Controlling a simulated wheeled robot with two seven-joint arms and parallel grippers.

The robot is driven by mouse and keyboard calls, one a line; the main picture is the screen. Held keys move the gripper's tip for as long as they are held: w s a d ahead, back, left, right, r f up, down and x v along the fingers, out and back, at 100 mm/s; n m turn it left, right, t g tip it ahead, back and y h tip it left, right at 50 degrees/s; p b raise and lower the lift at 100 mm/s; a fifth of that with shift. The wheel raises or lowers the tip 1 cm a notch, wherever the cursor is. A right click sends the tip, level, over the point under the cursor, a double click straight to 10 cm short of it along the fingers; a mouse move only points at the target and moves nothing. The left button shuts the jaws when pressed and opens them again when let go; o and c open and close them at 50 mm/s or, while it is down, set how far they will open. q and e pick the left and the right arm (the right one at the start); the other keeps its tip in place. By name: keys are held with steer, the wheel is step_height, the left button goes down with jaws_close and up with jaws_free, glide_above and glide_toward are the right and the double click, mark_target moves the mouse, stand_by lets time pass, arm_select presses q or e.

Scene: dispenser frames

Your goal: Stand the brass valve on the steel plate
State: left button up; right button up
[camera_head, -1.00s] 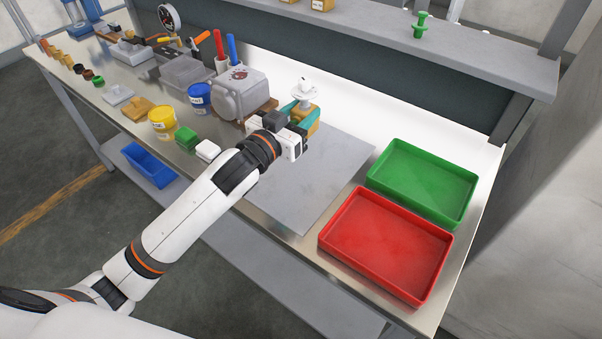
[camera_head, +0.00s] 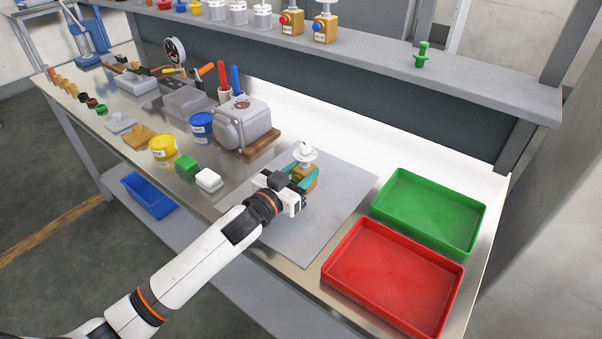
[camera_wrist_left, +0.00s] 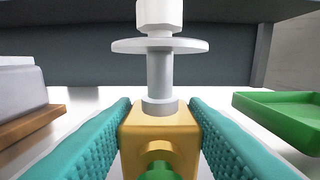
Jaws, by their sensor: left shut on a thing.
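The brass valve (camera_head: 305,179) has a yellow-brass block body with a grey stem, a white disc and a white knob on top. My left gripper (camera_head: 299,178) has its teal fingers shut on the two sides of the body. In the left wrist view the valve body (camera_wrist_left: 160,128) sits upright between the fingers, with a green port facing the camera. The steel plate (camera_head: 335,205) lies flat on the bench beneath the valve, around its middle-upper part. I cannot tell whether the valve's base touches the plate. My right gripper is not in view.
A green tray (camera_head: 372,212) and a red tray (camera_head: 335,262) stand right of the plate. A grey pump-like box (camera_head: 241,123) on a wooden base stands left of it. White (camera_head: 208,182) and green (camera_head: 186,165) blocks sit near the front edge. Two similar valves stand on the shelf.

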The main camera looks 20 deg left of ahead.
arm_select(q)
steer(key=shift+f, duration=0.1)
steer(key=o, duration=1.3)
steer(key=shift+r, duration=0.2)
steer(key=b+v, duration=0.1)
steer(key=v, duration=1.1)
